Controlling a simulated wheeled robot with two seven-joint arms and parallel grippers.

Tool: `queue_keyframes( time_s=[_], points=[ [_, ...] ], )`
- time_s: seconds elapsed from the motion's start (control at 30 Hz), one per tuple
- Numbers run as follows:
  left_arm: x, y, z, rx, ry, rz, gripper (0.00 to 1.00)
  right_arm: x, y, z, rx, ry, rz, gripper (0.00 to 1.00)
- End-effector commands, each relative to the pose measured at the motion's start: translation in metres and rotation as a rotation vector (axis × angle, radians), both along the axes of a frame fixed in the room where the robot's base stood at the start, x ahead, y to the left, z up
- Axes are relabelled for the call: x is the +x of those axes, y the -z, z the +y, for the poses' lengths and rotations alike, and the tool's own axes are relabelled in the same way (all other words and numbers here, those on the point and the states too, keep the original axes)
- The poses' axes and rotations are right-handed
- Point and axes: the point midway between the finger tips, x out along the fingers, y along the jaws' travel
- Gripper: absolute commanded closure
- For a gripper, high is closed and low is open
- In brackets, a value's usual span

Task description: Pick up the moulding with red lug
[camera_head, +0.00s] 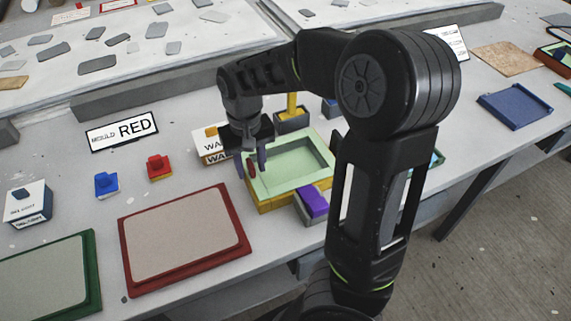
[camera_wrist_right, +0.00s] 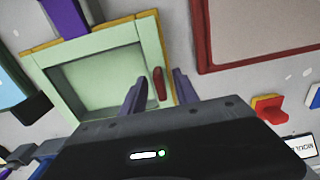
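The moulding (camera_head: 285,184) is a pale green shallow tray with a red lug (camera_head: 251,169) on its left rim. It sits on a yellow base (camera_head: 270,204) on the table. My right gripper (camera_head: 257,164) points down at that rim. In the right wrist view my right gripper (camera_wrist_right: 159,92) is open, with its two fingers apart on either side of the red lug (camera_wrist_right: 159,83) and a gap showing at each side. Whether the fingertips reach below the rim is not clear. My left gripper is not in view.
A purple block (camera_head: 314,202) stands against the moulding's near side. A red-framed panel (camera_head: 185,245) lies to the left, with red (camera_head: 158,167) and blue (camera_head: 106,184) blocks behind it. A "MOULD RED" sign (camera_head: 122,131) stands at the back.

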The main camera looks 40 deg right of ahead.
Motion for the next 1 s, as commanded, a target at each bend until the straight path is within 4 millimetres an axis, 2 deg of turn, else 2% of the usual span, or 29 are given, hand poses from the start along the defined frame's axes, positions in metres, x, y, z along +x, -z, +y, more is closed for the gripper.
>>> queue_keyframes(
  time_s=[0.27,0.7,1.0],
  points=[
    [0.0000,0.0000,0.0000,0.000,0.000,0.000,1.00,0.0000,-0.0003,0.0001,0.000,0.000,0.000,0.64],
    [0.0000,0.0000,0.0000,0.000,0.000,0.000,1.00,0.0001,-0.0003,0.0002,0.000,0.000,0.000,1.00],
    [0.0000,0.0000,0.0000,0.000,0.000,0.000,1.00,0.0001,-0.0003,0.0002,0.000,0.000,0.000,1.00]
  ],
)
